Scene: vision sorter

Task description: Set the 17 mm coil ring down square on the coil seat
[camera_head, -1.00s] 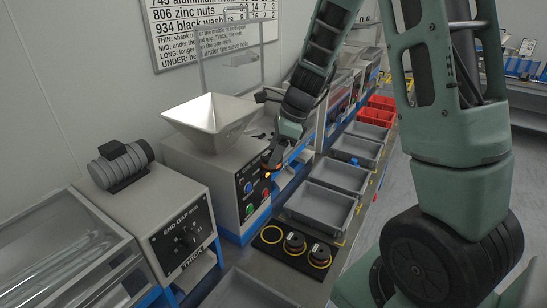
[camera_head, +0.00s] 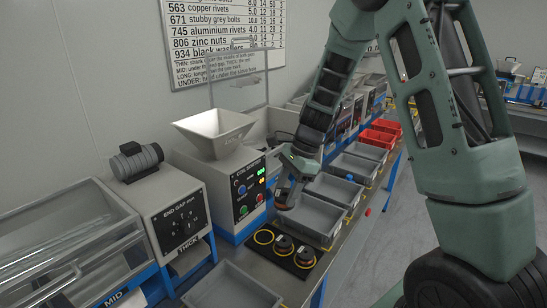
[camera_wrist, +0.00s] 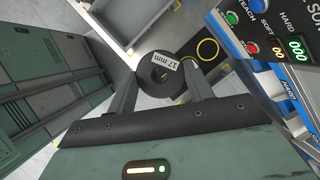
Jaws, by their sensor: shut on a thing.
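My gripper (camera_wrist: 160,85) is shut on a black ring (camera_wrist: 155,70) with a white "17 mm" label, held between the fingertips in the wrist view. In the head view my gripper (camera_head: 284,200) hangs beside the grey machine's button panel (camera_head: 248,190), above the near end of the grey bins. The held ring is too small to make out clearly there. I cannot pick out the coil seat for certain in either view.
Grey bins (camera_head: 312,217) line the bench, with red bins (camera_head: 378,138) farther back. The hopper (camera_head: 213,130) and end gap machine (camera_head: 175,215) stand left.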

